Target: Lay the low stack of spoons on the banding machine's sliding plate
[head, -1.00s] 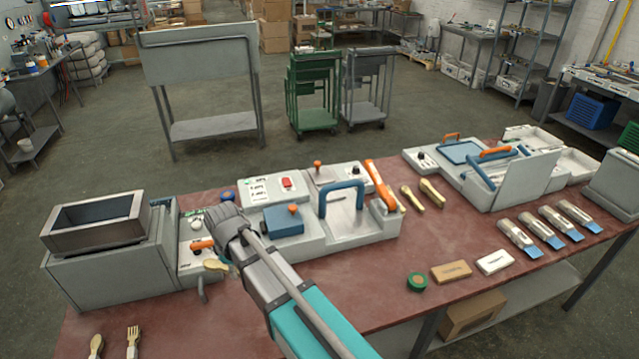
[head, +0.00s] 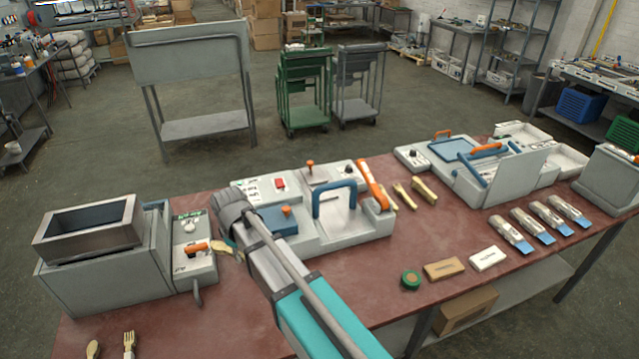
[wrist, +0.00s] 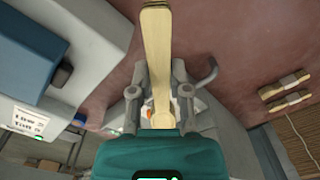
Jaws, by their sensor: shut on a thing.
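My gripper (head: 232,222) is shut on a low stack of pale wooden spoons (wrist: 157,50), whose long flat end sticks out past the fingers in the wrist view. In the head view, part of the spoons (head: 226,248) shows below the dark fingers, above the gap between the left machine and the middle machine. The middle white machine (head: 335,238) has a blue plate (head: 277,219) with an orange knob, a blue arched handle and an orange lever. My gripper partly covers its left end. I cannot tell which part is the sliding plate.
The left grey machine (head: 105,275) has an open metal box on top and a bent lever (head: 198,292). A spoon and fork (head: 129,344) lie at the front left. More utensils (head: 423,190) lie beyond the middle machine. A green roll (head: 411,279) and blocks lie front right.

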